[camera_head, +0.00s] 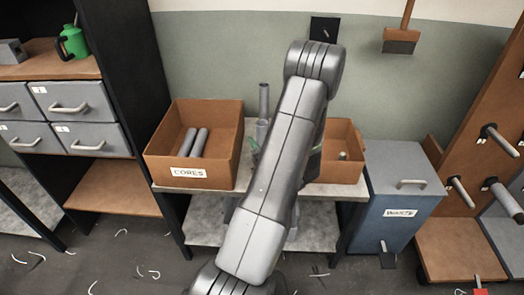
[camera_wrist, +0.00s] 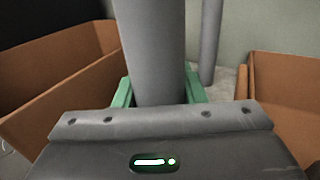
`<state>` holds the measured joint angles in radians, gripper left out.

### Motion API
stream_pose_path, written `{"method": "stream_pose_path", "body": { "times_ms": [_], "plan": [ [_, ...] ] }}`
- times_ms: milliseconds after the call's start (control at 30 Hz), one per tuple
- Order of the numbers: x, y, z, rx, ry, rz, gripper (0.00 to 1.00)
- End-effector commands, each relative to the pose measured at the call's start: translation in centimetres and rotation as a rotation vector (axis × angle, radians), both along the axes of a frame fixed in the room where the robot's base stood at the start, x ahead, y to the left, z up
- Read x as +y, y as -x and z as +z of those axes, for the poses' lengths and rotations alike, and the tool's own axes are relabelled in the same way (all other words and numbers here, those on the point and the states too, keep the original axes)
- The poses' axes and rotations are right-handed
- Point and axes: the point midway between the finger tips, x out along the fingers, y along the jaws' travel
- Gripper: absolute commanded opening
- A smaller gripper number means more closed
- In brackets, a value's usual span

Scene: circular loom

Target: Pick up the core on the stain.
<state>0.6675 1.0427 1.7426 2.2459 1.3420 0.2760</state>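In the wrist view a grey upright core (camera_wrist: 155,50) stands close in front of my gripper (camera_wrist: 160,90), between its two green fingers. The fingers lie close along both sides of the core, but I cannot tell whether they press on it. The core's top is cut off by the frame and its foot is hidden by the gripper body. In the head view my arm hides most of the gripper; a bit of green shows at the arm's left edge, below an upright grey cylinder (camera_head: 262,129). I see no stain in either view.
A box labelled CORES (camera_head: 190,150) with two grey cores lies left on the table (camera_head: 205,190). Another brown box (camera_head: 341,162) stands right. A second, thinner grey upright (camera_wrist: 209,40) stands behind the core. A blue-grey WASTE bin (camera_head: 400,190) is farther right.

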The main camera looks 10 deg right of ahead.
Motion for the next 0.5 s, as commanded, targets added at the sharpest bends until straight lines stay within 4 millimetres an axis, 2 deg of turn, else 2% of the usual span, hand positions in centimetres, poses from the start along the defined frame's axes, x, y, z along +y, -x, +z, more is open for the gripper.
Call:
{"method": "stream_pose_path", "body": {
  "times_ms": [33, 100, 500],
  "plan": [
    [0.00, 0.01, 0.01, 0.000, 0.000, 0.000, 0.25],
    [0.00, 0.01, 0.01, 0.000, 0.000, 0.000, 0.13],
    [0.00, 0.01, 0.63, -0.002, 0.001, 0.001, 0.13]
  ]
}}
